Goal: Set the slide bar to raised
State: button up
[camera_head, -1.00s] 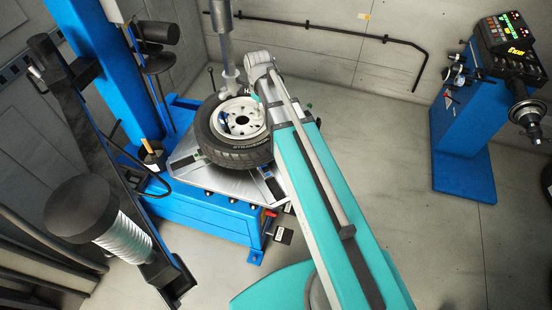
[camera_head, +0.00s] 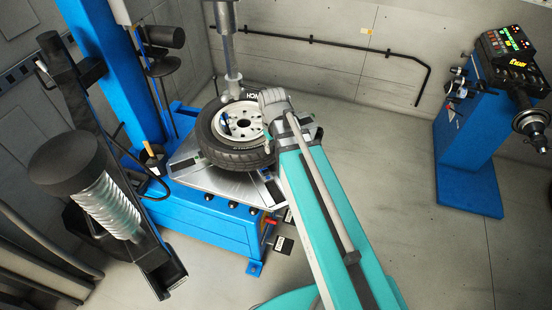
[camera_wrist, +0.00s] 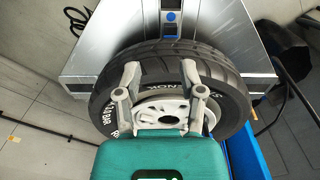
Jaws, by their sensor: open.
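The slide bar (camera_head: 227,45) is the grey vertical bar of the blue tyre changer, in the head view. Its lower end hangs close over the back rim edge of the wheel (camera_head: 213,148); whether it touches cannot be told. The wheel has a black tyre and a white rim, and lies flat on the changer's turntable. My gripper (camera_wrist: 161,76) is open in the wrist view, its two grey fingers apart over the rim and tyre, with nothing seen between them.
The blue tyre changer (camera_head: 212,228) stands at left, with a blue column (camera_head: 104,65) behind the wheel. A black arm with a ribbed cylinder (camera_head: 105,210) stands at front left. A blue balancing machine (camera_head: 468,150) stands at right. The floor between (camera_head: 390,170) is clear.

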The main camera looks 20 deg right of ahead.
jog(key=shift+s+f+m+b, duration=0.15)
jog(key=shift+s+f, duration=0.1)
jog(key=shift+s, duration=0.3)
jog(key=shift+s+f+m+b, duration=0.15)
jog(key=shift+s+f, duration=0.05)
jog(key=shift+s, duration=0.35)
jog(key=s+m, duration=0.2)
jog(key=s, duration=0.2)
jog(key=shift+s+a, duration=0.1)
jog(key=shift+s, duration=0.15)
